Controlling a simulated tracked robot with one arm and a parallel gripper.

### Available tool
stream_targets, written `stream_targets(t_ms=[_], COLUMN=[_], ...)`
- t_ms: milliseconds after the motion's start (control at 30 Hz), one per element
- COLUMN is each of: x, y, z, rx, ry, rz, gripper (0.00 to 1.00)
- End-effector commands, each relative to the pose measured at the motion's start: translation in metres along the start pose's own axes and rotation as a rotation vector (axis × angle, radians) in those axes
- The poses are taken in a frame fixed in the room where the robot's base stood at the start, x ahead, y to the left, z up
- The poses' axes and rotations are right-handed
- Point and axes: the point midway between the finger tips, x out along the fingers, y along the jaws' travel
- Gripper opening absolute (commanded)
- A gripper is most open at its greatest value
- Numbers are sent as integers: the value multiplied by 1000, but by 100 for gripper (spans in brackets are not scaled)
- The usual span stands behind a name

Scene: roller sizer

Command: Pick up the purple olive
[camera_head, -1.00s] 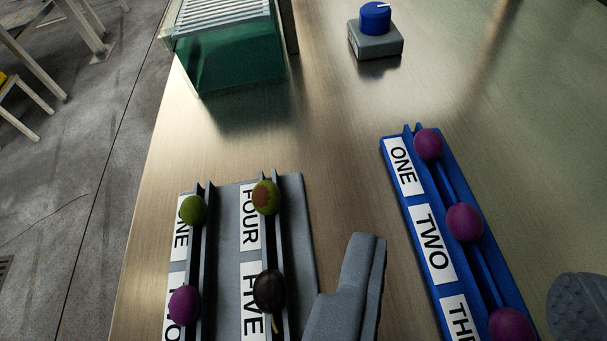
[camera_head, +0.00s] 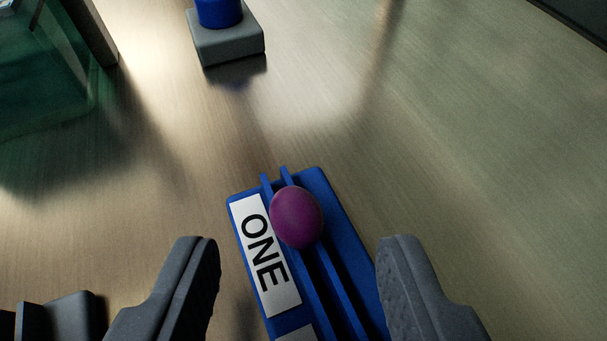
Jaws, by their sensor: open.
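A purple olive (camera_head: 297,217) sits on the two rails near the far end of the blue rack (camera_head: 334,217), beside the label reading ONE (camera_head: 264,254). My gripper (camera_head: 298,262) is open. One grey finger is left of the blue rack and the other is right of it. In the picture the olive lies between and a little beyond the fingertips, with nothing held. The near part of the blue rack is out of the frame.
A grey box with a blue knob (camera_head: 226,40) stands at the top. A green translucent bin (camera_head: 45,80) is at the upper left. A bit of the grey rack (camera_head: 62,317) shows at the lower left. The table to the right is clear.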

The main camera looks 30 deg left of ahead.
Motion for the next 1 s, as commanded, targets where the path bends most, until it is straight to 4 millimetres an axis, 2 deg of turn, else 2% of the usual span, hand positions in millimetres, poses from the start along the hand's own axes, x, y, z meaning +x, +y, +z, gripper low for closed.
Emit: stream_targets(t_ms=[100,200,467,500,600,633,1000], x=[17,23,26,26,26,26,24], y=[-1,0,1,1,0,1,0], z=[2,1,1,1,1,1,-1], rx=[0,0,0,0,0,0,-1], ry=[-2,-1,-1,-1,-1,-1,-1], rz=[-3,0,1,1,1,1,0], gripper=[44,44,44,42,14,11,10])
